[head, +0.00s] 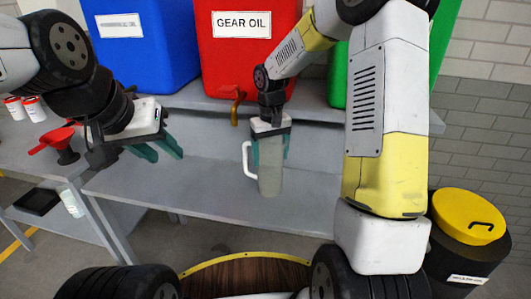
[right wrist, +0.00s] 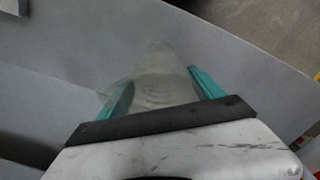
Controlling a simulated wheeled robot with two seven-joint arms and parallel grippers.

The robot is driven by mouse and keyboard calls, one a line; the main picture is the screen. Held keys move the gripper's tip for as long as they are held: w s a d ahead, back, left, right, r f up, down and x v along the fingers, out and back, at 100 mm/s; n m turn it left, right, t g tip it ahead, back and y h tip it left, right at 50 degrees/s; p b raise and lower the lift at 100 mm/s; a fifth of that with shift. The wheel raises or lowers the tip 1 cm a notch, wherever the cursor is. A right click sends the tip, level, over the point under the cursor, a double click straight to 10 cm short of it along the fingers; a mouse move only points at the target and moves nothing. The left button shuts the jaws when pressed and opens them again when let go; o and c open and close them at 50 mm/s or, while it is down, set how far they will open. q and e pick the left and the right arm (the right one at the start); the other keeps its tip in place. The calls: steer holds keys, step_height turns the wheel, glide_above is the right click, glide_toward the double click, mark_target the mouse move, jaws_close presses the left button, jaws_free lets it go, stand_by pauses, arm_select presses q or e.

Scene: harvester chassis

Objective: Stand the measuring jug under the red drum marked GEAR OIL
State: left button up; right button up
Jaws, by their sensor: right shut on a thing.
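The red drum (head: 246,66) marked GEAR OIL stands on the upper shelf, with an orange-brown tap (head: 237,104) at its lower front. The translucent measuring jug (head: 270,180) with a white handle is upright below and slightly right of the tap. My right gripper (head: 271,150) is shut on the jug from above; its teal fingers are on either side of it. In the right wrist view the jug (right wrist: 160,85) shows between the fingers. I cannot tell whether its base touches the lower shelf (head: 330,190). My left gripper (head: 158,150) is open and empty, left of the jug.
A blue drum (head: 145,60) stands left of the red one, and a green drum (head: 338,85) on the right is mostly hidden. A red funnel (head: 52,140) and small white containers (head: 33,108) are on the left bench. A black bin with a yellow lid (head: 468,215) stands at right.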

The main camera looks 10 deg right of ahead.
steer(key=shift+w, duration=0.35)
steer(key=shift+f, duration=1.8)
steer(key=o, duration=1.5)
steer(key=shift+f, duration=0.15)
steer(key=shift+c, duration=0.2)
